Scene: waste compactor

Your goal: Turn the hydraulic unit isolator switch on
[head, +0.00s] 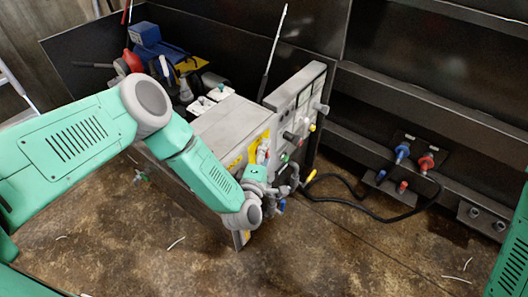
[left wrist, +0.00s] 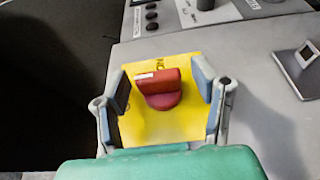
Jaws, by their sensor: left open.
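In the left wrist view, the isolator switch is a red knob (left wrist: 162,88) with a raised grip bar, mounted on a yellow plate (left wrist: 150,128) on a grey panel. My left gripper (left wrist: 161,86) is open, with one finger on each side of the red knob. Gaps show between the knob and both fingers. In the head view, my left gripper (head: 284,184) is at the front of the grey hydraulic unit (head: 225,127). The red knob cannot be made out there behind my arm and gripper. My right gripper is out of view.
A grey control panel (head: 298,100) with several knobs and buttons rises beside the gripper. A black cable (head: 365,207) runs to the right, where blue (head: 402,151) and red connectors (head: 426,163) stick out of the dark frame. The brown floor (head: 330,255) in front is mostly clear.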

